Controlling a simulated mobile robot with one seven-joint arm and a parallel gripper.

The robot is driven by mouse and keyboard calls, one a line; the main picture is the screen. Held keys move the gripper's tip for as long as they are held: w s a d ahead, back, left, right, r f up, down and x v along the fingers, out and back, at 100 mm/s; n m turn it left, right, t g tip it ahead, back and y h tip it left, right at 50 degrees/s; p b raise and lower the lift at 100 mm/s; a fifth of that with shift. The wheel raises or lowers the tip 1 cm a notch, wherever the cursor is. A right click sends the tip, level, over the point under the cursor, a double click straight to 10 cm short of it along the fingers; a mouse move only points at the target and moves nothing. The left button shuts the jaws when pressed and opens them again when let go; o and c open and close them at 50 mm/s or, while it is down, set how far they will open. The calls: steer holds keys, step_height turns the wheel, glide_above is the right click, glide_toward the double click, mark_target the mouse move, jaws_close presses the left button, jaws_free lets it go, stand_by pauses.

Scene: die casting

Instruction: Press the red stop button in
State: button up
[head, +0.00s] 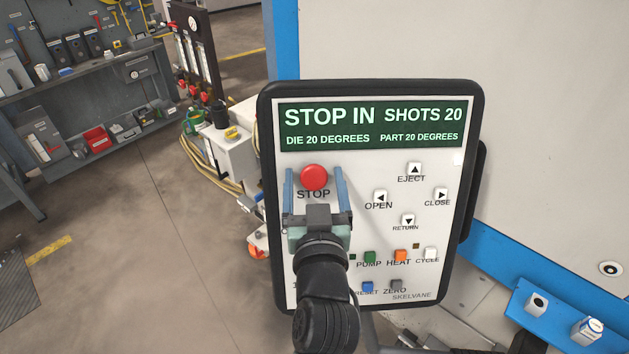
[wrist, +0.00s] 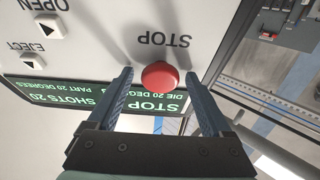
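The red stop button (head: 314,178) is a round mushroom button on the upper left of the white control panel (head: 350,215), above the word STOP. The panel's green display reads "STOP IN" and "SHOTS 20". My gripper (head: 314,175) is in front of the panel, its two blue fingers spread on either side of the button in the head view. In the wrist view the red button (wrist: 160,75) shows between the fingertips of my open gripper (wrist: 158,78). Nothing is held. Whether the fingers touch the panel cannot be told. The button looks raised.
Right of the button are the EJECT, OPEN, CLOSE and RETURN keys (head: 409,220). Lower down are the green PUMP (head: 370,257), orange HEAT (head: 400,255) and blue RESET (head: 367,287) buttons. A large white machine wall (head: 550,130) stands behind. Open floor (head: 120,230) lies left.

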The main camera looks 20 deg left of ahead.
steer(key=shift+s+d, duration=0.1)
steer(key=shift+s, duration=0.1)
steer(key=b+v, duration=0.5)
steer(key=v, duration=0.7)
steer(key=shift+s, duration=0.3)
steer(key=shift+d+r, duration=0.1)
steer(key=shift+d, duration=0.05)
